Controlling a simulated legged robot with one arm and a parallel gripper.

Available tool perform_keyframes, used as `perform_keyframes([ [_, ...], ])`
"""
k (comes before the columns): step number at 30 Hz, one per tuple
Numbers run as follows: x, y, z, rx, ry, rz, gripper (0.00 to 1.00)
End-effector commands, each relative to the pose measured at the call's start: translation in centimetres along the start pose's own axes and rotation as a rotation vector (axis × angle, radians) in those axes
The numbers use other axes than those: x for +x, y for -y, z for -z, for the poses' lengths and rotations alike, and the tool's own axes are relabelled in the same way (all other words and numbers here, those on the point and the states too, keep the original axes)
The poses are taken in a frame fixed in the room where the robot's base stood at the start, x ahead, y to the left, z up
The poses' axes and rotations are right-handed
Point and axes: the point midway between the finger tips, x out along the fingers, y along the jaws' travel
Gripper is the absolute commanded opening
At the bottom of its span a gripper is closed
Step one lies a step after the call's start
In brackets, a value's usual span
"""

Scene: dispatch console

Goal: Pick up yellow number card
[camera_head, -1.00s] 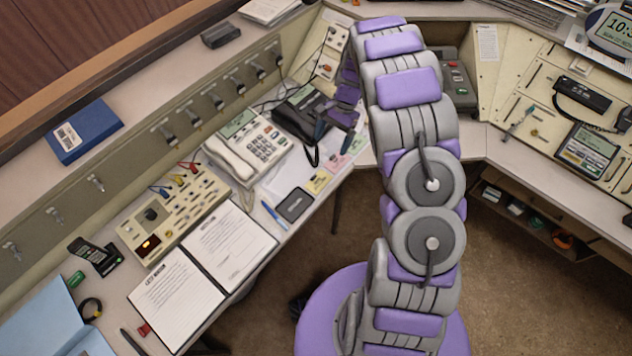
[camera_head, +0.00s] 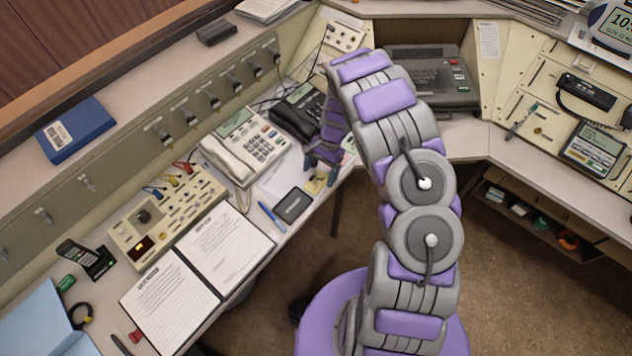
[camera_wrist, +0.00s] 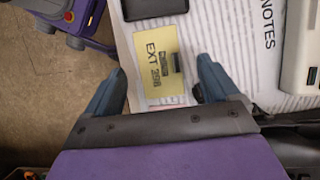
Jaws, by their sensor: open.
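The yellow number card (camera_wrist: 158,62) lies flat on white paper in the wrist view, with "EXT" and digits printed on it. In the head view a small part of the yellow card (camera_head: 314,187) shows at the desk's front edge, partly covered by my gripper (camera_head: 321,176). In the wrist view my gripper (camera_wrist: 157,92) is open, its two blue-grey fingers on either side of the card's near end. Nothing is between the fingers except the card below them. I cannot tell whether the fingertips touch the desk.
A black pad (camera_head: 293,206) lies just left of the card, with a blue pen (camera_head: 271,216) beside it. A white desk phone (camera_head: 243,146) and a dark phone (camera_head: 300,112) stand behind. The open floor begins at the desk's front edge.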

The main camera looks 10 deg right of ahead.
Motion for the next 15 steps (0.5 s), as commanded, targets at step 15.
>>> perform_keyframes([
  [15, 1.65, -0.06, -0.07, 0.0, 0.002, -0.001, 0.73],
])
